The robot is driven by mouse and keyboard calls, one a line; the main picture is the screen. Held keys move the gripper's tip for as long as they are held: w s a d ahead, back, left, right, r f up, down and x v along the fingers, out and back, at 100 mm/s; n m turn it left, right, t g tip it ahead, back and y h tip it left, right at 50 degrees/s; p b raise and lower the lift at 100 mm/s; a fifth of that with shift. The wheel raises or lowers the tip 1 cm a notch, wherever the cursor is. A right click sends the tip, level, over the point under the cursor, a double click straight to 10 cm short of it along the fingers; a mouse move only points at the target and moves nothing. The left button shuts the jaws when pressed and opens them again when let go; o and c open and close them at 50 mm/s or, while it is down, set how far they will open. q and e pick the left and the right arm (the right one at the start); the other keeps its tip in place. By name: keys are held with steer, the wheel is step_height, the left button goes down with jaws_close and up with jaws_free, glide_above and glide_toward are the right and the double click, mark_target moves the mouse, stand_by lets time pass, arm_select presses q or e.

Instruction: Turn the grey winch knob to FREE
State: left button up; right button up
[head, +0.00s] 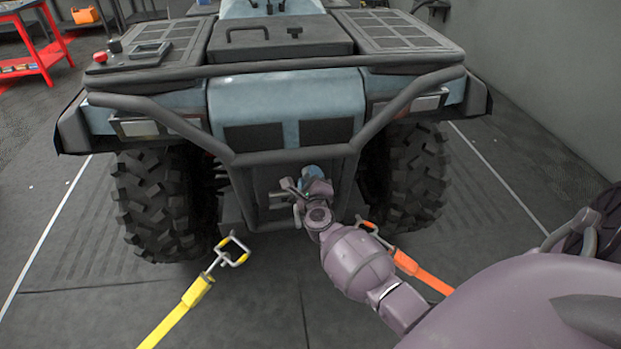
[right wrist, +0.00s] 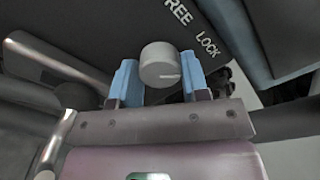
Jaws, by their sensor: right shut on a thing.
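The grey winch knob (right wrist: 160,62) is a short round cylinder with a pale line on its face, pointing rightward in the right wrist view. The blue fingers of my right gripper (head: 312,178) stand on either side of it and are shut on it. White lettering, "LOCK" and a cut-off "REE", shows on the dark panel (right wrist: 225,22) above and right of the knob. I cannot tell for sure which label the line matches. In the head view my gripper hides the knob, low at the vehicle's front. My left gripper is not in view.
The vehicle's dark tubular bumper (head: 285,157) frames the space around my right gripper. A yellow strap (head: 180,310) with a metal hook lies at left, an orange strap (head: 425,275) at right. Big tyres (head: 160,205) stand on both sides. A red rack (head: 40,55) stands far left.

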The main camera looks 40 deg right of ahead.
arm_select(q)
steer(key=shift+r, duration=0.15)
arm_select(e)
steer(key=shift+r, duration=0.1)
arm_select(q)
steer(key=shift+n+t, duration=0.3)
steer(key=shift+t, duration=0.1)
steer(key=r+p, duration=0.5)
steer(key=p, duration=0.1)
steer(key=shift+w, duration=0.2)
arm_select(e)
steer(key=n, duration=1.7)
steer(key=shift+n, duration=0.4)
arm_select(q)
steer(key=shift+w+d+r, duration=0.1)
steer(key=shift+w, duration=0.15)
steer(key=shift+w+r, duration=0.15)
arm_select(e)
steer(key=o, duration=0.9)
